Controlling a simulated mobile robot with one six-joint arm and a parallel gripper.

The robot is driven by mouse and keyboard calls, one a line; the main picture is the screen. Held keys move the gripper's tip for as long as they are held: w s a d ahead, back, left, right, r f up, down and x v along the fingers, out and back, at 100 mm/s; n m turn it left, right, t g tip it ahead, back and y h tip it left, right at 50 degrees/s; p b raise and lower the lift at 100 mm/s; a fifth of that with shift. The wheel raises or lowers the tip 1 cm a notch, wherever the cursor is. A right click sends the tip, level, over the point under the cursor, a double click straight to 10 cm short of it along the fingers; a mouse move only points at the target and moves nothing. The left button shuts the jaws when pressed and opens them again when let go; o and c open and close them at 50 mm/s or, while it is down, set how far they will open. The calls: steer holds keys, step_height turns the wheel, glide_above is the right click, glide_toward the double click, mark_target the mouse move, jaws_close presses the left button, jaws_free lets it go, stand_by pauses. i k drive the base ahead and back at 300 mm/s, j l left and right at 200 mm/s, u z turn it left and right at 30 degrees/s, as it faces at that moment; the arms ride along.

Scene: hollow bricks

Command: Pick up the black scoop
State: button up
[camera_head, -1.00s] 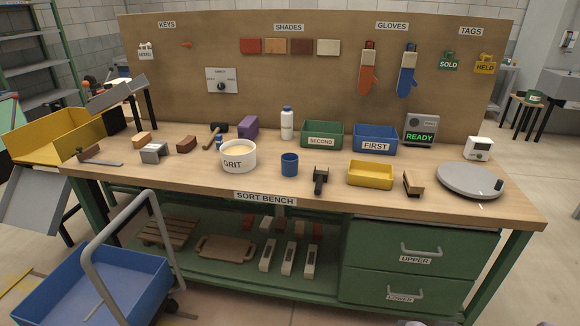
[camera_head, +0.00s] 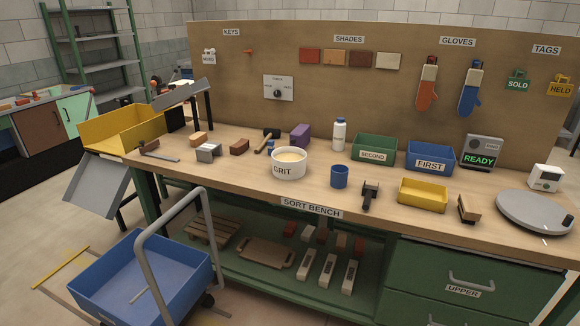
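A black tool that looks like the scoop (camera_head: 369,194) lies on the bench top near the front edge. Its wide end is toward the back and a narrow handle points to the front. It is right of a blue cup (camera_head: 339,176) and left of a shallow yellow bin (camera_head: 422,195), apart from both. A white tub of grit (camera_head: 289,164) stands further left. My gripper is not in view.
The wooden bench (camera_head: 240,183) also holds a brush (camera_head: 468,208), a grey turntable (camera_head: 533,211), a green bin (camera_head: 374,149), a blue bin (camera_head: 430,159) and several bricks. A blue cart (camera_head: 139,276) with a grey handle stands on the floor at the front left.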

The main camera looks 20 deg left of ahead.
mark_target(369, 191)
steer(key=i+j, duration=1.75)
steer(key=i+l+z, duration=0.05)
steer(key=l, duration=0.05)
